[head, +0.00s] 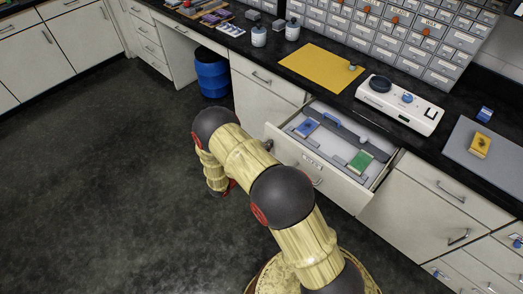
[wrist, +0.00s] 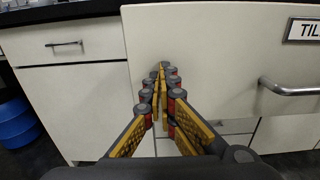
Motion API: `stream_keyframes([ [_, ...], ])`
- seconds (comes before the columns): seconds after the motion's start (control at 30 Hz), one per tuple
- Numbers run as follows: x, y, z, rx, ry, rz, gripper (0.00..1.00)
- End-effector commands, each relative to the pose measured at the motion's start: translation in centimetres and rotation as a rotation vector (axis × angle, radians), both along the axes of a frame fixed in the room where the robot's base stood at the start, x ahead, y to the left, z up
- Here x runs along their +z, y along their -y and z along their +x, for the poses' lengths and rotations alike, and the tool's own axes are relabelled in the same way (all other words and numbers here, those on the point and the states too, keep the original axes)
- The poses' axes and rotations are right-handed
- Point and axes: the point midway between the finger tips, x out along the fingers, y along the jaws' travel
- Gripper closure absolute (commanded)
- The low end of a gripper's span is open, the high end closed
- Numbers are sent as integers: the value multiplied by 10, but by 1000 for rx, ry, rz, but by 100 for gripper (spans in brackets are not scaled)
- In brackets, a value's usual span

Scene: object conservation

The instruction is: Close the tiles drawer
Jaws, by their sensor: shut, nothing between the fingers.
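The tiles drawer (head: 318,178) stands pulled out from the counter in the head view. A blue item (head: 306,127) and a green item (head: 360,161) lie inside it. In the wrist view its pale front (wrist: 230,50) fills the right side, with a label reading "TIL" (wrist: 304,30) cut off by the frame edge and a bar handle (wrist: 290,88). My gripper (wrist: 163,72) is shut and empty, in front of the drawer front near its left edge, left of the handle. I cannot tell whether the fingertips touch it. In the head view my arm mostly hides the gripper.
A closed cabinet with a handle (wrist: 65,43) is left of the drawer. A blue barrel (head: 212,73) stands under the counter farther left. A yellow mat (head: 308,68) and a white device (head: 400,105) sit on the black counter. The dark floor (head: 95,180) at left is clear.

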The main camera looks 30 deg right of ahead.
Motion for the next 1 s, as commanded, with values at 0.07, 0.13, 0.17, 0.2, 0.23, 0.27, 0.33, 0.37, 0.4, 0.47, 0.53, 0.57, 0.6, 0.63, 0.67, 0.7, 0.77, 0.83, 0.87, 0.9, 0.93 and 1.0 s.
stream_keyframes([
  [0.07, 0, 19, 5, -5, 1, 0, 100],
  [0.13, -1, 35, 11, -5, 0, 1, 100],
  [0.17, -1, 43, 14, -5, 0, 1, 100],
  [0.2, -1, 53, 17, -5, 1, 1, 100],
  [0.23, -1, 61, 20, -6, 1, 1, 100],
  [0.27, -1, 68, 23, -5, 1, 1, 100],
  [0.33, -1, 87, 29, -5, 1, 0, 100],
  [0.37, -1, 95, 32, -6, 1, 0, 100],
  [0.4, -1, 105, 36, -5, 1, 0, 100],
  [0.47, -2, 121, 42, -5, 2, 1, 100],
  [0.53, -2, 139, 49, -5, 1, -1, 100],
  [0.57, -2, 147, 51, -5, 2, 1, 100],
  [0.6, -2, 158, 55, -4, 3, 1, 100],
  [0.63, -2, 165, 58, -4, 3, 0, 100],
  [0.67, -2, 173, 61, -4, 2, 0, 100],
  [0.7, -2, 182, 65, -3, 2, 0, 100],
  [0.77, -2, 196, 70, -3, 4, -1, 100],
  [0.83, -2, 212, 75, -3, 2, 0, 100],
  [0.87, -2, 217, 78, -2, 2, 0, 100],
  [0.9, -2, 225, 81, -2, 2, 0, 100],
  [0.93, -2, 231, 82, -3, 1, -1, 100],
  [1.0, -2, 241, 87, -1, 0, 0, 100],
])
